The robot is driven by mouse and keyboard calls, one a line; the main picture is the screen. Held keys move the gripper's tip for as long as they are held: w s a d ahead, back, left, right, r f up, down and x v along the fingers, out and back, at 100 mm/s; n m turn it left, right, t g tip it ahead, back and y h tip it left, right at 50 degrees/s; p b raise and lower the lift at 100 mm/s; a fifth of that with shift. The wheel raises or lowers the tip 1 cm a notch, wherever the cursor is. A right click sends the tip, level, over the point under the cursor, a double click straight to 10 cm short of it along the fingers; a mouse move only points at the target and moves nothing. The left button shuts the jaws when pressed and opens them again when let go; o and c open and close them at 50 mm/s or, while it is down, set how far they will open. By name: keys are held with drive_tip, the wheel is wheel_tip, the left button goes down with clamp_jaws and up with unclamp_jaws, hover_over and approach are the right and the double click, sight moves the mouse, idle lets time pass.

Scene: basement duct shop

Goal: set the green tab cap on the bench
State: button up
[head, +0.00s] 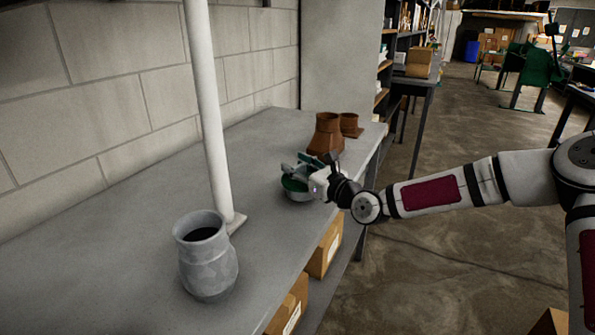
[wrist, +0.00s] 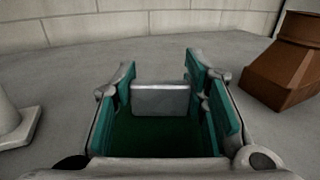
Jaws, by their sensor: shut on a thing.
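The green tab cap (head: 293,186) is a round piece with a green top, a grey rim and an upright grey tab. In the wrist view its green top (wrist: 155,135) lies between my fingers, and the grey tab (wrist: 160,99) spans the gap between them. My gripper (head: 306,165) is shut on this tab, and its teal fingers also show in the wrist view (wrist: 160,75). The cap is at or just above the grey bench (head: 130,215); I cannot tell if it touches. My gripper partly hides the cap in the head view.
A brown duct fitting (head: 326,135) stands close behind my gripper, with a smaller brown fitting (head: 350,126) beyond. A white pole (head: 207,110) rises from the bench to the left. A grey jar-like vessel (head: 206,262) stands nearer. Bare bench lies left of the cap.

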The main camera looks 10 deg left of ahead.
drive_tip(key=shift+f, duration=0.5)
drive_tip(key=shift+f, duration=0.15)
drive_tip(key=o, duration=1.2)
drive_tip(key=shift+s+d, duration=0.2)
drive_tip(key=shift+d, duration=0.05)
drive_tip(key=v, duration=1.1)
drive_tip(key=shift+s+p, duration=0.2)
drive_tip(key=shift+p, duration=0.2)
drive_tip(key=shift+d, duration=0.1)
